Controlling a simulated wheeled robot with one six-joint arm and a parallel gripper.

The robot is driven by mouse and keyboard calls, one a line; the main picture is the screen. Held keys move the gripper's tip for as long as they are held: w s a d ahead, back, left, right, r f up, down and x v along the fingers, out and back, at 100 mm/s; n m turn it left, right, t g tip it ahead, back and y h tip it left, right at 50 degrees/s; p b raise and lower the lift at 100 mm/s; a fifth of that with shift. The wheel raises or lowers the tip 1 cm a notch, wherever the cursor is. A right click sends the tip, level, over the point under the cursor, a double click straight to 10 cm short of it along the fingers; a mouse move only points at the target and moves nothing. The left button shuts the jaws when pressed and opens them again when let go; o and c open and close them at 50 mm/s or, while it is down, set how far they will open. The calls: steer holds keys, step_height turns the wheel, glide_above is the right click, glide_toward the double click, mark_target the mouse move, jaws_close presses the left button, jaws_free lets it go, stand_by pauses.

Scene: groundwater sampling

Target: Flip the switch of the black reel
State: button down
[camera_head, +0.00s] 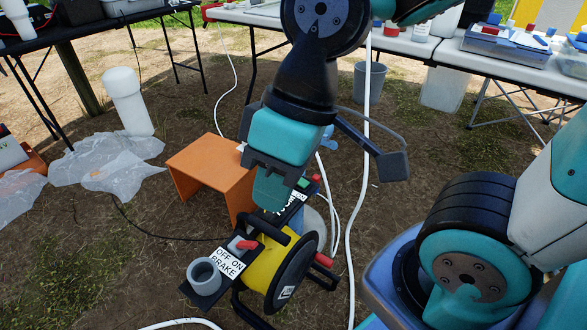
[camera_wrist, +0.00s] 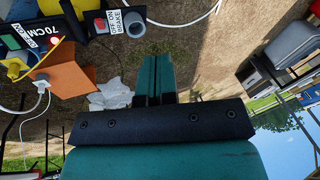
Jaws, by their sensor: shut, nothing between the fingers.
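A reel with a black frame and yellow drum (camera_head: 263,262) stands on the ground in the head view. Its black plate (camera_head: 196,296) bears an "OFF ON BRAKE" label, a grey cup and a red lever (camera_head: 247,244). The label and red lever (camera_wrist: 101,25) also show at the top of the wrist view. A second dark panel marked "70CM" (camera_wrist: 38,36) shows there too; in the head view my gripper partly covers it. My gripper (camera_head: 270,198) is shut and empty, pointing down above and behind the reel. Its closed fingers (camera_wrist: 153,75) appear clear of the plate.
An orange stand (camera_head: 210,165) is left of my gripper. White hoses and a black cable lie around the reel. A white cylinder (camera_head: 129,100) and plastic sheets (camera_head: 110,165) are at left. Tables line the back. Bare ground lies at the front left.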

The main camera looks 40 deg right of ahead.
steer(key=w+d+f+n, duration=0.1)
steer(key=w+d+n, duration=0.2)
steer(key=w, duration=0.5)
steer(key=n+t+h+p, duration=0.2)
steer(key=n+h+p, duration=0.1)
steer(key=n, duration=0.9)
glide_above(301, 182)
steer(key=s+d, duration=0.1)
steer(key=s+d+x, duration=0.1)
steer(key=x, duration=0.7)
steer(key=s+d+f+x, duration=0.1)
steer(key=s+x, duration=0.1)
steer(key=x, duration=0.7)
steer(key=shift+s+r, duration=0.15)
steer(key=shift+r, duration=0.1)
steer(key=b+x, duration=0.1)
steer(key=x, duration=0.3)
steer(key=b+x, duration=0.1)
steer(key=x, duration=0.4)
steer(key=b+x, duration=0.2)
steer(key=x, duration=0.3)
steer(key=shift+d, duration=0.25)
steer(key=shift+d+h, duration=0.1)
steer(key=shift+h, duration=0.2)
